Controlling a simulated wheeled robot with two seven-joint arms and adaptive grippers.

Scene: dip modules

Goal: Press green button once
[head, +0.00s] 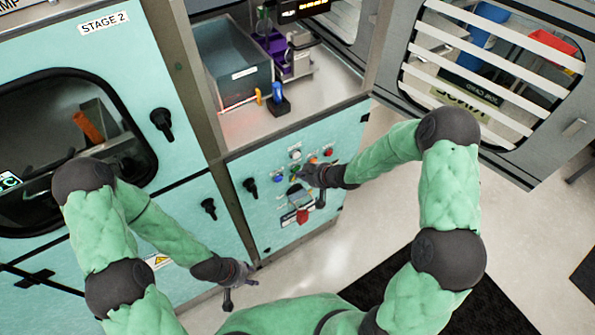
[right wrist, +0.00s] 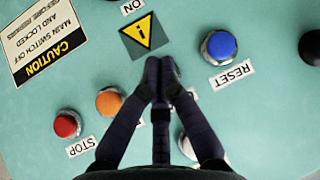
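The green button (head: 295,170) is on the teal control panel (head: 262,215), partly hidden by my right gripper in the head view. In the right wrist view it is hidden behind the fingertips. My right gripper (head: 303,174) is at the panel by this button; in the right wrist view its two dark fingers (right wrist: 161,72) meet at the tips with nothing between them. I cannot tell whether the tips touch the button. My left gripper (head: 228,292) hangs low at the front, away from the panel; its finger opening is not clear.
Close by are the blue RESET button (right wrist: 219,46), orange button (right wrist: 108,101), red STOP button (right wrist: 66,124) and white button (right wrist: 187,147). Black knobs (head: 250,186) and a red padlock-like piece (head: 302,216) are also on the front. An open slatted door (head: 490,75) stands at right.

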